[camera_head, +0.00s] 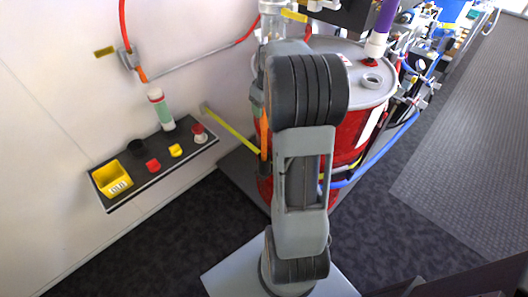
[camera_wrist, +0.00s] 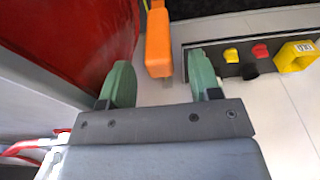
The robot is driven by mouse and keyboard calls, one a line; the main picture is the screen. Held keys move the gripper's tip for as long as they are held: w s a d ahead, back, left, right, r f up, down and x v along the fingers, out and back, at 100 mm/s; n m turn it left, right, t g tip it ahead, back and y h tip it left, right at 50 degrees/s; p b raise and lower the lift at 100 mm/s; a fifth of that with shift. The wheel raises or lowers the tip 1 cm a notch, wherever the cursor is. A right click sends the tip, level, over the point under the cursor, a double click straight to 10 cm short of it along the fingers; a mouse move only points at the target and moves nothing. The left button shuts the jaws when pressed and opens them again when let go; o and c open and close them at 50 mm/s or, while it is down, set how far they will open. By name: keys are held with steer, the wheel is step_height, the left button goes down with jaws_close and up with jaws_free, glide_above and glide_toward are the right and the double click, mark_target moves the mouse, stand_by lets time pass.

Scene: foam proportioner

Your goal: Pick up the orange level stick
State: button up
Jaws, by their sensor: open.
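The orange level stick (camera_head: 264,134) stands upright along the left side of the red drum (camera_head: 349,128) in the head view, partly hidden by my arm. In the wrist view the stick (camera_wrist: 158,42) comes down from the top edge. I cannot tell the exact depth gap to the stick. The gripper is mostly hidden behind my arm in the head view.
A black wall shelf (camera_head: 133,187) at left holds a yellow bin (camera_head: 113,180), a white-and-green tube (camera_head: 161,109) and small red, yellow and black pieces. A yellow bar (camera_head: 231,130) runs from the wall towards the drum. Blue hoses and fittings crowd the drum's right side. The right floor is clear.

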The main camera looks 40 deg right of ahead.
mark_target(264, 116)
steer(key=shift+w+f, duration=0.1)
steer(key=shift+f, duration=2.1)
steer(key=shift+c, duration=0.2)
jaws_close()
